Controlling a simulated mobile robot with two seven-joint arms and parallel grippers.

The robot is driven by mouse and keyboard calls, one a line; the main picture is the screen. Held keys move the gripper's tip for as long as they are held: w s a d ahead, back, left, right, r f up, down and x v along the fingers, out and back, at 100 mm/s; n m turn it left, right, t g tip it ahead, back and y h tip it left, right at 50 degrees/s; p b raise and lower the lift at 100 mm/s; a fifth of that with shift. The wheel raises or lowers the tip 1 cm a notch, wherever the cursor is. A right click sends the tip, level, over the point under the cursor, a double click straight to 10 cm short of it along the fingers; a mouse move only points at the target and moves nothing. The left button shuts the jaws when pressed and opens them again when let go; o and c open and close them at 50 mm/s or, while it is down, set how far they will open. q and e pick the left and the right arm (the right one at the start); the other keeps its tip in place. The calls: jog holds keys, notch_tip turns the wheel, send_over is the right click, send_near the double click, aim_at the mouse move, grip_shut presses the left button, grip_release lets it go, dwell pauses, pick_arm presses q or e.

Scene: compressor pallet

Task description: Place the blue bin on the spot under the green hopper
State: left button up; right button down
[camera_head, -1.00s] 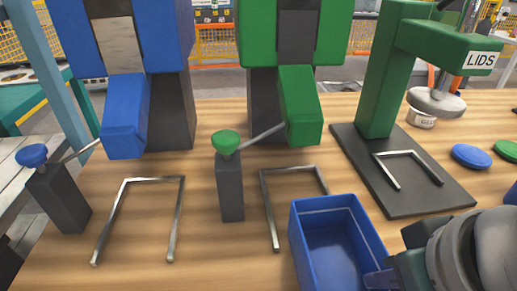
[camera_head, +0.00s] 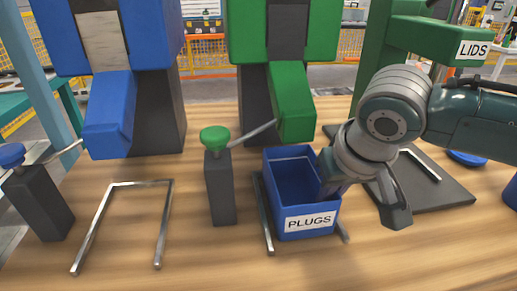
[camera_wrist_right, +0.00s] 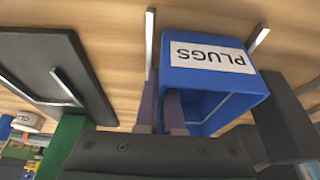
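The blue bin (camera_head: 276,188), labelled PLUGS, stands upright below the spout of the green hopper (camera_head: 293,100). It sits between the arms of the metal frame (camera_head: 262,215) there; whether it touches the table is hard to tell. My right gripper (camera_head: 330,180) is at the bin's right wall. In the right wrist view, the fingers (camera_wrist_right: 162,105) straddle one wall of the bin (camera_wrist_right: 240,88), one inside and one outside, and look closed on it. The bin looks empty in the head view. My left gripper is not in view.
A green-knobbed lever post (camera_head: 219,185) stands close left of the bin. The blue hopper (camera_head: 108,115) has an empty metal frame (camera_head: 105,215) before it. The LIDS station's dark base (camera_head: 430,185) lies right. The front table is clear.

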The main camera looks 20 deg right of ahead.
jog(key=shift+f, duration=0.15)
jog(key=c, duration=1)
grip_release()
jog(key=shift+c, duration=0.2)
jog(key=p+v, duration=0.4)
jog(key=v, duration=0.8)
jog(key=s+a+f+n+y, duration=0.2)
jog(key=s+a+f+n, duration=0.1)
jog(key=s+a, duration=0.4)
jog(key=s+d+n, duration=0.1)
jog(key=s+d, duration=0.1)
jog(key=s, duration=0.7)
jog(key=shift+s+f+n+g+h, duration=0.3)
jog(key=shift+f+n+h, duration=0.1)
